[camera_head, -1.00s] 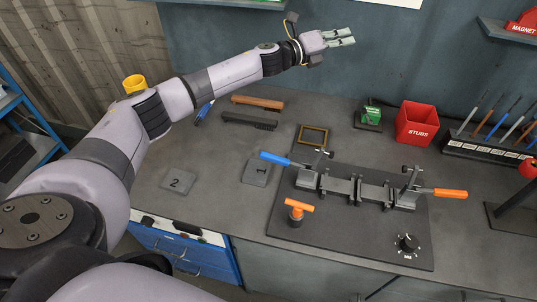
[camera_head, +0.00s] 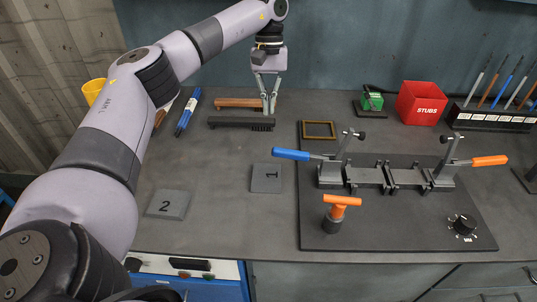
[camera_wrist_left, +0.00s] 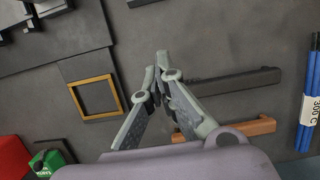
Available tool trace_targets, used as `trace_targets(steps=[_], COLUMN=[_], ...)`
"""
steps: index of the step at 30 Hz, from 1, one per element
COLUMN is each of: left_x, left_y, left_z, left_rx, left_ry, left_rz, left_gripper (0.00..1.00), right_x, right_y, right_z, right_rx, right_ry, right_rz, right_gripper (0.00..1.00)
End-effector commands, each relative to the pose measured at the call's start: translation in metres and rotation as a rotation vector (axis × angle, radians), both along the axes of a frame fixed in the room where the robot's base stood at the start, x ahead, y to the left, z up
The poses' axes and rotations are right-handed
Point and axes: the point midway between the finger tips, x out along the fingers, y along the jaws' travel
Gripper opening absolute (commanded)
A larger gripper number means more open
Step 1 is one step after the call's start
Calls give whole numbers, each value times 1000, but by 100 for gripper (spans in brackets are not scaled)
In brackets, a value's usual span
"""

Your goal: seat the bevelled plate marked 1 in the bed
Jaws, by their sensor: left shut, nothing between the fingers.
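The grey bevelled plate marked 1 (camera_head: 266,179) lies flat on the bench, left of the black base plate. The bed (camera_head: 368,178) is a dark clamp fixture with a blue-handled toggle clamp (camera_head: 291,154) on its left and an orange-handled one (camera_head: 489,161) on its right. No plate shows in it. My left gripper (camera_head: 268,111) points down over the back of the bench, behind plate 1, beside the dark brush. Its fingers are together and empty, as the left wrist view (camera_wrist_left: 159,62) also shows. My right gripper is out of view.
Plate 2 (camera_head: 168,204) lies at the front left. A dark brush (camera_head: 240,123), a brown bar (camera_head: 238,102) and a brass frame (camera_head: 319,129) lie behind. An orange T-handle (camera_head: 341,202) stands on the base plate. A red STUBS bin (camera_head: 421,102) stands at the back right.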

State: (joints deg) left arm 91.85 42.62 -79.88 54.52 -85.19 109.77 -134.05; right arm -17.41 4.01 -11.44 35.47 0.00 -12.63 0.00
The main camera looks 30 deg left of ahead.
Motion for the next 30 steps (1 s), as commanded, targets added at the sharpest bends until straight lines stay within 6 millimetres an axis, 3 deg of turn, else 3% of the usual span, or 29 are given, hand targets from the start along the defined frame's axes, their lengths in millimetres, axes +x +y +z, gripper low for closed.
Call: trace_targets(steps=[5, 17, 30], left_x=[-6, -24, -54], left_y=[1, -11, -31], left_z=[-16, -97, -95], left_rx=[8, 6, 4], left_ry=[9, 9, 5], left_rz=[-8, -7, -5], left_gripper=[0, 0, 0], right_x=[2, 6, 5], right_y=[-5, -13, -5], right_z=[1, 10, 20], right_rx=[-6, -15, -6], right_ry=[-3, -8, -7], right_rz=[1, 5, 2], right_gripper=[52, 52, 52])
